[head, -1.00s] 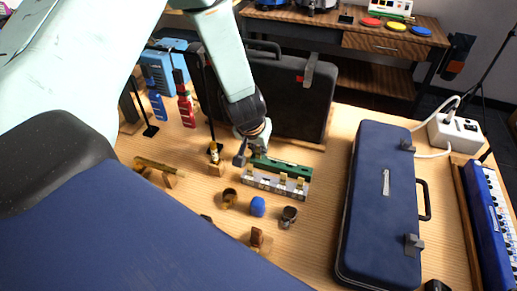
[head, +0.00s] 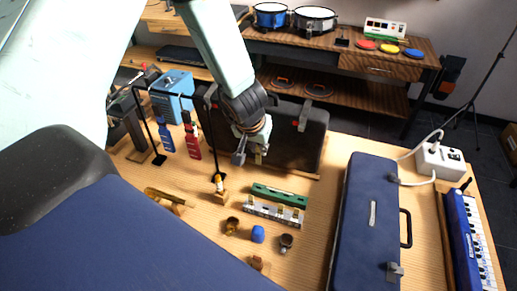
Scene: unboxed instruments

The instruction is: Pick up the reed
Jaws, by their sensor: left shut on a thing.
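My left gripper (head: 248,157) hangs above the table, in front of the black case. It is shut on a small pale piece, which looks like the reed (head: 259,158); the fingers hide most of it. Below it, clear of the gripper, a grey reed holder (head: 272,214) stands on the table with a few small tan pieces upright in it. A green case part (head: 279,195) lies right behind the holder. My right gripper is not in view.
A closed blue case (head: 364,225) lies to the right, with a blue keyboard (head: 470,240) beyond. The black case (head: 300,135) stands behind the gripper. A blue cap (head: 258,234) and small brown rings (head: 232,226) are in front of the holder.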

